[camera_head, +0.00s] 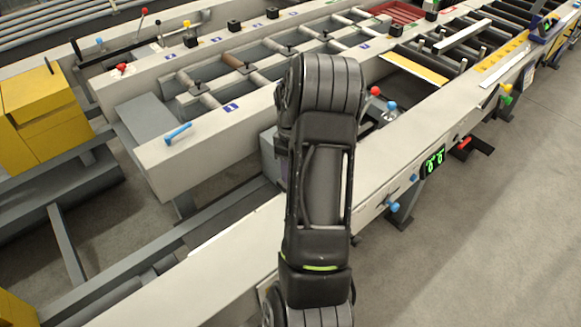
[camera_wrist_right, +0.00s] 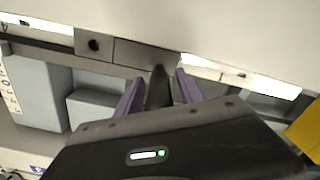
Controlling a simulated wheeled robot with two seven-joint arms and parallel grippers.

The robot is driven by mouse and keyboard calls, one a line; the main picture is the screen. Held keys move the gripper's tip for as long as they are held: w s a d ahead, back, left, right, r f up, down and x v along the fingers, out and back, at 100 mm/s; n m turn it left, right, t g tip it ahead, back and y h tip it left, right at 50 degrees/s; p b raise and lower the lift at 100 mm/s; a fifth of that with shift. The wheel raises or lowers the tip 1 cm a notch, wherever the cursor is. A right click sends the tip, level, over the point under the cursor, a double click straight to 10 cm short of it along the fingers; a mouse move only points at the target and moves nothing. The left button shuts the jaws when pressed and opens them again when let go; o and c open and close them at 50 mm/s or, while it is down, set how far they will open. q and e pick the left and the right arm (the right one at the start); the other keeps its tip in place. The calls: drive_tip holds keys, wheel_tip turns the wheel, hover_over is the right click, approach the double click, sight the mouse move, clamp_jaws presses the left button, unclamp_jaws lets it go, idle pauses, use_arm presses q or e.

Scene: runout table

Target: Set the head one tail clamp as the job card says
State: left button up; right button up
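My right arm crosses the middle of the head view, and its gripper is hidden behind the arm links there. In the right wrist view my right gripper (camera_wrist_right: 160,82) has its two purple fingers apart. A dark upright post or lever (camera_wrist_right: 159,90) stands between them, with narrow gaps seen on both sides. Its lower part is hidden by the gripper body. A grey block with a dark hole (camera_wrist_right: 94,45) lies just beyond the fingers. I cannot tell which part is the head one tail clamp. No readable job card shows. My left gripper is not in view.
A blue handle (camera_head: 178,132) sits on the near beam end. A red knob (camera_head: 375,90) and a blue knob (camera_head: 391,106) stand right of my arm. Yellow housing (camera_head: 42,105) stands at left. Open floor lies at right.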

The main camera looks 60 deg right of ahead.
drive_tip(key=shift+r+b, duration=0.55)
drive_tip(key=shift+r, duration=3.35)
